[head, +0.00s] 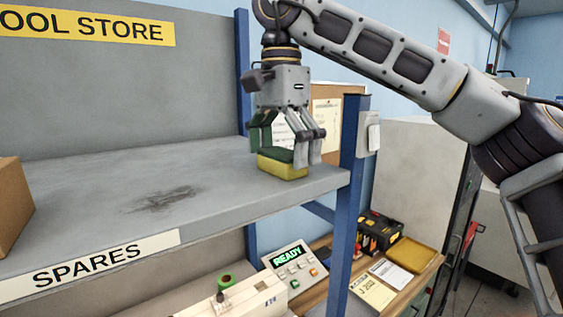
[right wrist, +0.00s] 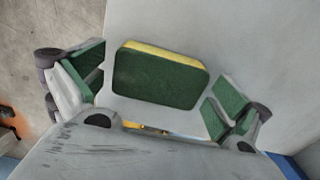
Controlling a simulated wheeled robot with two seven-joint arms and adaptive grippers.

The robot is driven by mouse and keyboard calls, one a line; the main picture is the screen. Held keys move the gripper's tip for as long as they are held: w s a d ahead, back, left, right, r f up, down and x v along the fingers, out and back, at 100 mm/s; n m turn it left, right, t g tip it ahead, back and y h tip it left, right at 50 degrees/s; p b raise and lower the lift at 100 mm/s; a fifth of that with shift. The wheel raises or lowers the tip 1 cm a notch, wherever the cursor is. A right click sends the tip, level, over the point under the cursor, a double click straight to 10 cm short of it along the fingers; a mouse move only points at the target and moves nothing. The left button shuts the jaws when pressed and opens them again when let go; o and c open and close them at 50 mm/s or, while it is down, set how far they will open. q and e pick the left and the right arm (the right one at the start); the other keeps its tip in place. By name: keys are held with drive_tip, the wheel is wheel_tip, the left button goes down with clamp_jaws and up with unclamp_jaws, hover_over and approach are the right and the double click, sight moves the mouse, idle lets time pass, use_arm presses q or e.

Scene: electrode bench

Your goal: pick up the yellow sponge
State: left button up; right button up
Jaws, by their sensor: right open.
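The yellow sponge (head: 281,168) with a green scouring top lies on the grey shelf near its right end. In the right wrist view the sponge (right wrist: 160,75) shows its green face, with a yellow edge along the top, between the two fingers. My right gripper (head: 287,152) points down over the sponge, its fingers spread on either side of it. It is open; whether a finger touches the sponge cannot be told. Its green finger pads show on both sides in the right wrist view (right wrist: 156,90). My left gripper is not in view.
The grey shelf (head: 110,205) is bare across its middle. A cardboard box (head: 12,205) stands at its left end. A blue post (head: 349,190) rises by the right end, close to the gripper. Below are a READY panel (head: 294,266), a battery-like block (head: 379,232) and a yellow tray (head: 411,254).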

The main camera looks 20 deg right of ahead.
drive_tip(key=shift+f, duration=0.15)
idle(0.4)
drive_tip(key=c, duration=0.6)
